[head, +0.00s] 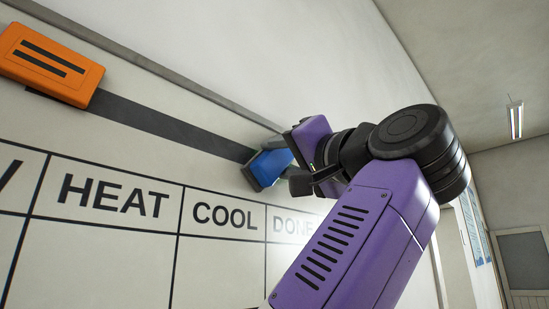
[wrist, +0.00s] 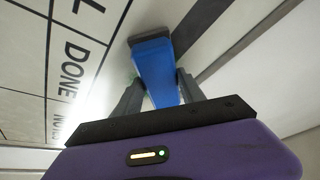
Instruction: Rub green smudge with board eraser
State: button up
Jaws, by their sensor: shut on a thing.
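A blue board eraser (head: 268,167) with a dark pad is at the whiteboard, above the COOL and DONE headings. It also shows in the wrist view (wrist: 155,68). My gripper (head: 296,172) is shut on the eraser, one finger on each side of it in the wrist view (wrist: 158,88). The pad side faces the board; I cannot tell whether it touches. A small trace of green smudge (wrist: 133,76) shows beside the eraser in the wrist view. The rest of the smudge is hidden, and it does not show in the head view.
An orange block (head: 50,63) with dark slots sits on the dark strip (head: 165,122) along the board, at the upper left. The whiteboard (head: 115,262) has a black-lined table with headings. A wall lies above the board's edge.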

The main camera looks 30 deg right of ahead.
jog(key=shift+w+d, duration=0.35)
jog(key=shift+d, duration=0.5)
jog(key=shift+w+d, duration=0.35)
jog(key=shift+d, duration=0.5)
jog(key=d, duration=0.1)
jog(key=w+d, duration=0.1)
jog(key=d, duration=0.1)
jog(key=shift+w+d, duration=0.1)
jog(key=shift+d, duration=0.15)
jog(key=shift+a, duration=0.1)
jog(key=shift+s+a+b, duration=0.2)
jog(key=shift+s+a, duration=0.2)
jog(key=shift+a, duration=0.7)
jog(key=shift+s+a+b, duration=0.2)
jog(key=shift+s+a, duration=0.2)
jog(key=shift+a, duration=0.75)
jog(key=shift+s+a+b, duration=0.2)
jog(key=shift+s+a, duration=0.2)
jog(key=shift+a, duration=0.7)
jog(key=shift+s+a, duration=0.25)
jog(key=shift+a, duration=0.7)
jog(key=shift+s+a, duration=0.25)
jog(key=shift+a, duration=0.65)
jog(key=shift+s+a+r, duration=0.1)
jog(key=shift+a+r, duration=0.05)
jog(key=shift+a, duration=0.05)
jog(key=shift+r, duration=0.1)
